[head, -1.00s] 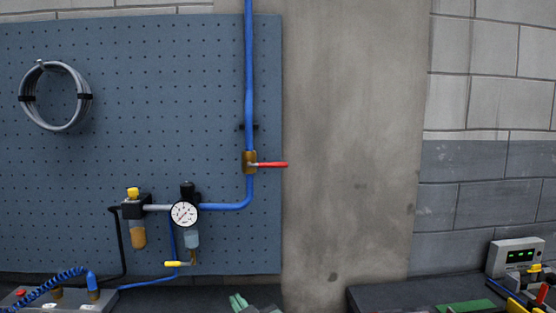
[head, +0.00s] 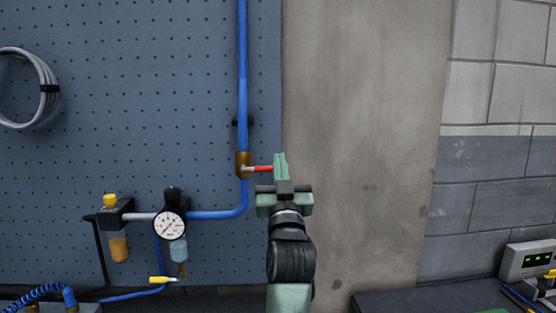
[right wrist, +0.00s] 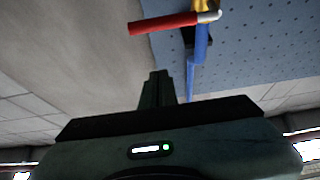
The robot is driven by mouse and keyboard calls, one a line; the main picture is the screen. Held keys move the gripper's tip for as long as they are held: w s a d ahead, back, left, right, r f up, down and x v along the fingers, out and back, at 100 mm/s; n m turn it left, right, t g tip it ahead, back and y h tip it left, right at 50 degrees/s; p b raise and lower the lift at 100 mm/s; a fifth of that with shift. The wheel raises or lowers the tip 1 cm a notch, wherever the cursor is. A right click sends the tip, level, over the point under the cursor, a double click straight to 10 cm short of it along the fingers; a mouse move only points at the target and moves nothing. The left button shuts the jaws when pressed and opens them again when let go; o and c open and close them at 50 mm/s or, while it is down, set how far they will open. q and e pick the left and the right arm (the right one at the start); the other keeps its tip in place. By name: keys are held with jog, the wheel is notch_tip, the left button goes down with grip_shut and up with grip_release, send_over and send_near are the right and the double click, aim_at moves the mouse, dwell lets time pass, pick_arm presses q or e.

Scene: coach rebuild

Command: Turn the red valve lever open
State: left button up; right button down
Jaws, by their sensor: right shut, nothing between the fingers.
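The red valve lever (head: 262,169) sticks out level to the right from the brass valve body (head: 243,165) on the vertical blue pipe. My right gripper (head: 280,160) is shut and empty, its fingers pointing up. In the head view the fingers overlap the lever's outer end and hide it. In the right wrist view the red lever (right wrist: 175,22) lies beyond the closed fingertips (right wrist: 157,75), with a visible gap between them. I cannot tell the exact depth between them. My left gripper is not in view.
A blue pegboard (head: 80,150) carries the pipe, a gauge (head: 170,225) and a coiled hose (head: 45,90). A bare concrete pillar (head: 360,150) stands right of the board. A dark bench (head: 400,302) is at the lower right.

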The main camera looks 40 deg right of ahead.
aim_at(266, 167)
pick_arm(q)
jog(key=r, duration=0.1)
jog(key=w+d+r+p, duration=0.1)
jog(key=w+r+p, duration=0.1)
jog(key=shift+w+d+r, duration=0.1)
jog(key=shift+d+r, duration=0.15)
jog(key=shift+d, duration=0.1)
pick_arm(e)
jog(key=w+d+f, duration=0.2)
jog(key=w+d, duration=0.1)
jog(key=shift+w+d, duration=0.1)
jog(key=shift+w, duration=0.15)
jog(key=shift+f, duration=0.1)
